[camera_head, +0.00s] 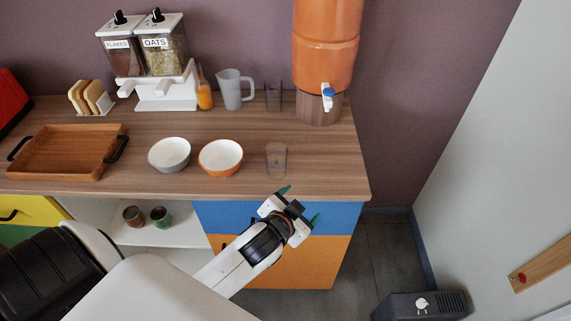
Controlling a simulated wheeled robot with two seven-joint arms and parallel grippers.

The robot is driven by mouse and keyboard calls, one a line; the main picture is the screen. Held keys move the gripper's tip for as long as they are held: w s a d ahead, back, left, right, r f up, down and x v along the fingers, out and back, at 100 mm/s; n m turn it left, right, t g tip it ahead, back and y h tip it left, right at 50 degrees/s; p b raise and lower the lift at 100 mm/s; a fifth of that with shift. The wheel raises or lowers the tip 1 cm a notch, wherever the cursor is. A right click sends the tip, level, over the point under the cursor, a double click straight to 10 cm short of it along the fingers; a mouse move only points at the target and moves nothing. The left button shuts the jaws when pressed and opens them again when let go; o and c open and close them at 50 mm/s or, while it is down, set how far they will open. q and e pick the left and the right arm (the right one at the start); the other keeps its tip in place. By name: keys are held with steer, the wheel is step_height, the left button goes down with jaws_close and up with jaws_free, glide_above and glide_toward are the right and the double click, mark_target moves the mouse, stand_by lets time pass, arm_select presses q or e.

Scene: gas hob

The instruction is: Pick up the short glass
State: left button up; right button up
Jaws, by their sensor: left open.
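A clear short glass (276,160) stands upright near the front edge of the wooden counter, right of the orange bowl. Another clear glass (273,98) stands at the back beside the jug; which of the two is shorter is hard to tell. My left gripper (300,206) is open and empty. In the picture it is just below and right of the front glass, by the counter's front edge, and apart from the glass. My right gripper is not in view.
A grey bowl (169,154) and an orange bowl (220,157) stand left of the front glass. A wooden tray (67,173) lies farther left. A frosted jug (232,89), a juice bottle (204,95) and an orange dispenser (327,45) stand behind. The counter right of the front glass is clear.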

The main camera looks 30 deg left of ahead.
arm_select(q)
steer(key=w+d+r+m+t+h, duration=0.4)
steer(key=r+m, duration=0.1)
steer(key=r, duration=0.4)
steer(key=w+d+r+m+t+h, duration=0.3)
steer(key=w+r+m+h, duration=0.15)
steer(key=r, duration=0.35)
steer(key=s+d+r+m+g+h, duration=0.1)
steer(key=d+r+m+g+h, duration=0.1)
steer(key=d+m+g+h, duration=0.45)
steer(key=s+d+r+m+g+h, duration=0.15)
steer(key=m+g+h, duration=0.25)
steer(key=m, duration=0.6)
steer(key=m+g+y, duration=0.4)
steer(key=g+y, duration=0.5)
steer(key=y, duration=0.9)
glide_above(276, 157)
steer(key=s+d, duration=0.2)
step_height(276, 157, down, 6)
step_height(276, 157, down, 6)
steer(key=shift+s+a+f+p, duration=0.1)
steer(key=shift+s+a+p, duration=0.05)
steer(key=shift+p, duration=0.9)
step_height(276, 157, down, 4)
steer(key=shift+a+f+p, duration=0.1)
steer(key=shift+f+p, duration=0.05)
steer(key=shift+p, duration=0.7)
steer(key=shift+f, duration=0.4)
